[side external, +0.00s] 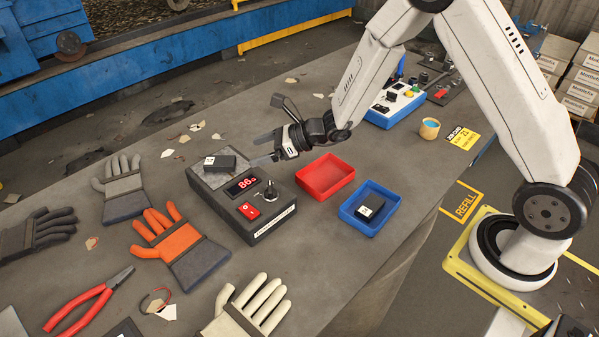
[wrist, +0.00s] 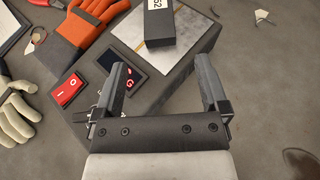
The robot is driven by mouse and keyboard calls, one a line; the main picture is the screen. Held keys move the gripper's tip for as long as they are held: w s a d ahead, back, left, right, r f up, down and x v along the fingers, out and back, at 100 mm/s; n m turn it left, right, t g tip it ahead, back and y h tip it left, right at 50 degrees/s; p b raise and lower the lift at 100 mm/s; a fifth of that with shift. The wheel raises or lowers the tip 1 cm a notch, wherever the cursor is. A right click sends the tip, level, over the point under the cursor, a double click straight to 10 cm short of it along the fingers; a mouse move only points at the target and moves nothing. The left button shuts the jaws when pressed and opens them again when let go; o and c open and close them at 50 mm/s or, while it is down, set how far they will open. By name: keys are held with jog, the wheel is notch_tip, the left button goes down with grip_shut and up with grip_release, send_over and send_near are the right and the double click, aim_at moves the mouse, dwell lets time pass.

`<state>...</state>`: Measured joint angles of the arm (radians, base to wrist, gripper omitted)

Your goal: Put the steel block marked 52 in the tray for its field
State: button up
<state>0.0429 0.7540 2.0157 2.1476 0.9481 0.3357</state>
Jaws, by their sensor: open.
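The dark steel block (side external: 227,164) lies on the plate on top of a grey instrument box; its white label reads 52 in the wrist view (wrist: 156,28). My gripper (side external: 263,149) is open and empty, to the right of the block in the side view. In the wrist view my gripper (wrist: 162,66) has its fingers spread, with the block beyond their tips and apart from them. An empty red tray (side external: 309,188) and a blue tray (side external: 351,217) stand right of the box. The blue tray holds another dark block (side external: 370,206) with a white label.
The grey box (side external: 262,226) has a red digital display (side external: 241,185), a red switch (side external: 249,211) and a black knob. Gloves (side external: 178,246) and red pliers (side external: 90,302) lie at left. A small cup (side external: 429,129) and a blue-white control box stand behind the trays.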

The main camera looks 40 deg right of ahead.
jog(key=shift+o, duration=0.4)
